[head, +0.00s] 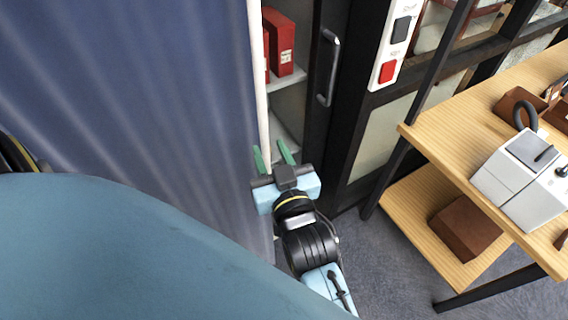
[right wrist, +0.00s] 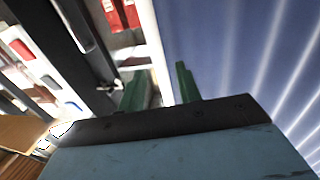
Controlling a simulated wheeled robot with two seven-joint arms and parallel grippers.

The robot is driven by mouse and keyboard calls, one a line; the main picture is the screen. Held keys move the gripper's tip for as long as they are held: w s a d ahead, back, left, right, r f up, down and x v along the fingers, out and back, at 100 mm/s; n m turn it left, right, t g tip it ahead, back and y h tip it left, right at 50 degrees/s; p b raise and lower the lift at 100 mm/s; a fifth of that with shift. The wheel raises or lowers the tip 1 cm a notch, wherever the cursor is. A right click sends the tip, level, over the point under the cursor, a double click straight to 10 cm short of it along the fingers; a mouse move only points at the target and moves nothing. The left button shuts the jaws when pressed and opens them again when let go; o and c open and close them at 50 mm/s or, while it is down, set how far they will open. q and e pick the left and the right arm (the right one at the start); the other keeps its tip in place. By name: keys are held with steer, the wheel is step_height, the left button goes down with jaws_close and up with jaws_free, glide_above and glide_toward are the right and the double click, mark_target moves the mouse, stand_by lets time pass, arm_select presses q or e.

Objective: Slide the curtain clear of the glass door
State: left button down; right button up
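The blue pleated curtain (head: 150,90) fills the left of the head view and ends in a pale vertical edge strip (head: 258,80). It also shows at the right of the right wrist view (right wrist: 240,50). Beside the strip, the glass door (head: 308,115) has a dark frame and a metal handle (head: 329,68). The curtain covers whatever lies left of the strip. My right gripper (head: 272,156) is open at the strip, its green fingers apart. In the right wrist view the strip runs down between the fingers (right wrist: 160,88); contact cannot be told. My left gripper is not in view.
Red boxes (head: 280,42) stand on shelves behind the glass. A white switch panel (head: 396,45) with black and red buttons is right of the door. A wooden table (head: 435,122) with a grey device (head: 520,175) stands at the right. Carpet (head: 390,260) shows between.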

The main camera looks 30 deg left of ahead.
steer(key=v, duration=0.8)
steer(key=shift+s+d, duration=0.2)
